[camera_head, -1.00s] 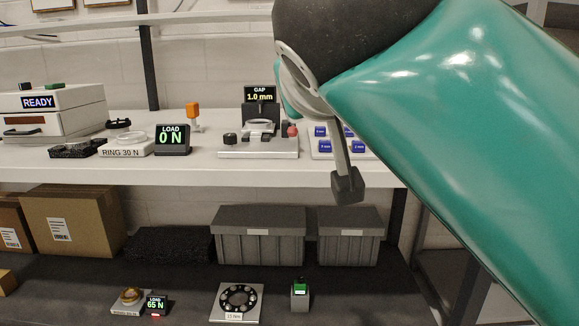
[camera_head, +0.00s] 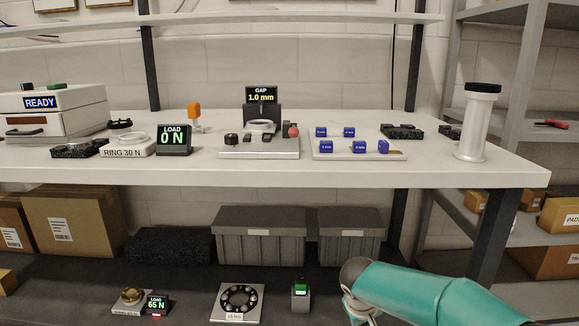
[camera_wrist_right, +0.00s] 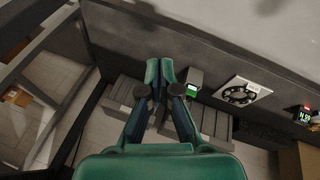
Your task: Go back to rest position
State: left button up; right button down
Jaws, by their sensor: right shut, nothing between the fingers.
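My right arm (camera_head: 430,292) comes in low at the right in the head view, in front of the lower shelf. Its gripper is not clearly visible there. In the right wrist view my right gripper (camera_wrist_right: 160,72) has its green fingertips together with nothing between them. It hangs apart from the shelf things, near the small green-screened device (camera_wrist_right: 192,90). My left arm and gripper are in no current view.
The white bench (camera_head: 300,174) carries a gap fixture (camera_head: 262,128), a tray of blue blocks (camera_head: 318,154), a load display (camera_head: 173,140) and a white column (camera_head: 477,125). Below are grey bins (camera_head: 260,240), a ring plate (camera_head: 238,316) and the small green-screened device (camera_head: 300,296).

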jog(key=s+f+m+g+y, duration=0.1)
jog(key=s+f+g+y, duration=0.15)
jog(key=s+f, duration=0.7)
jog(key=s+f+m+g+y, duration=0.1)
jog(key=s+f+g, duration=0.2)
jog(key=s+f, duration=0.65)
jog(key=s+a+f+m+y, duration=0.2)
jog(key=s+a+f, duration=0.15)
jog(key=s, duration=0.35)
jog(key=s+a+f+m+y, duration=0.1)
jog(key=s+a+f+y, duration=0.1)
jog(key=s+f, duration=0.4)
notch_tip(320, 180, up, 38)
jog(key=w+t+p, duration=0.1)
jog(key=t+p, duration=0.1)
jog(key=p, duration=3.4)
jog(key=shift+w+d+f+h, duration=0.2)
jog(key=shift+w+d+h, duration=0.1)
jog(key=shift+d+h, duration=0.15)
